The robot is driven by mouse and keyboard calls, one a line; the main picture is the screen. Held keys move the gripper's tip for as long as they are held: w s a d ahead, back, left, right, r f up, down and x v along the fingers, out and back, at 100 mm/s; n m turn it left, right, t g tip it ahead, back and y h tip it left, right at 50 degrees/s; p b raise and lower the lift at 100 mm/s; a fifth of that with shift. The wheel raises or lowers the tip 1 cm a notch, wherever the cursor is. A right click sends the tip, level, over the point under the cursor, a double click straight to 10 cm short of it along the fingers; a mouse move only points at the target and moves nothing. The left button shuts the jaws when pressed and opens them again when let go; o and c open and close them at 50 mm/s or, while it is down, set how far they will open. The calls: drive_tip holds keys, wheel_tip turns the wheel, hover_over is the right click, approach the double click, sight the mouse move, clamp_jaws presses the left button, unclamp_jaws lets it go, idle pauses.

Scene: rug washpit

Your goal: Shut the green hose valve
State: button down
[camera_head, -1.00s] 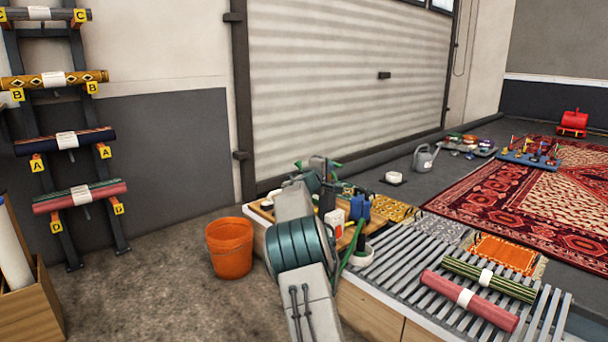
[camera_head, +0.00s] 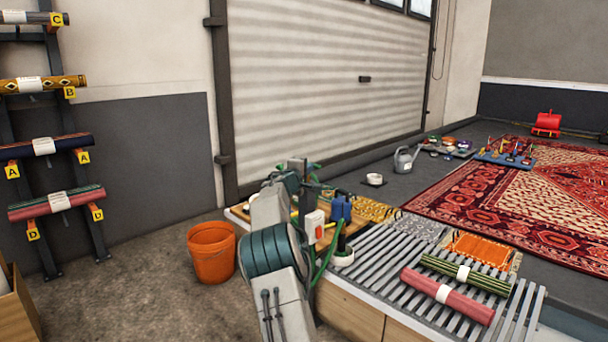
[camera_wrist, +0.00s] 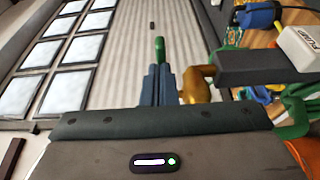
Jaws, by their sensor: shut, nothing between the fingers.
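In the wrist view, my gripper (camera_wrist: 158,84) is shut and empty, its blue-grey fingers side by side. A green lever tip (camera_wrist: 159,48) shows just beyond the fingertips; I cannot tell whether they touch. Beside them on the right is a brass valve body (camera_wrist: 196,86), with green parts behind a dark grey block (camera_wrist: 262,68). In the head view, green bits (camera_head: 313,167) show beside a dark post (camera_head: 297,168) at the back of the bench, behind my arm. My gripper is mostly hidden there, and the lever's angle is unclear.
A white switch box (camera_head: 314,226) and a blue pump (camera_head: 340,208) stand close right of my arm; the box also shows in the wrist view (camera_wrist: 299,46). A green hose (camera_head: 322,265) runs beside them. An orange bucket (camera_head: 211,255) stands left. Rolled rugs lie on the slatted grate (camera_head: 388,262).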

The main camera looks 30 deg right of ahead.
drive_tip(key=s+a+b, duration=0.3)
drive_tip(key=s+b, duration=0.1)
drive_tip(key=s, duration=0.7)
drive_tip(key=shift+a+b, duration=0.3)
drive_tip(key=shift+b, duration=0.1)
drive_tip(key=shift+r, duration=0.1)
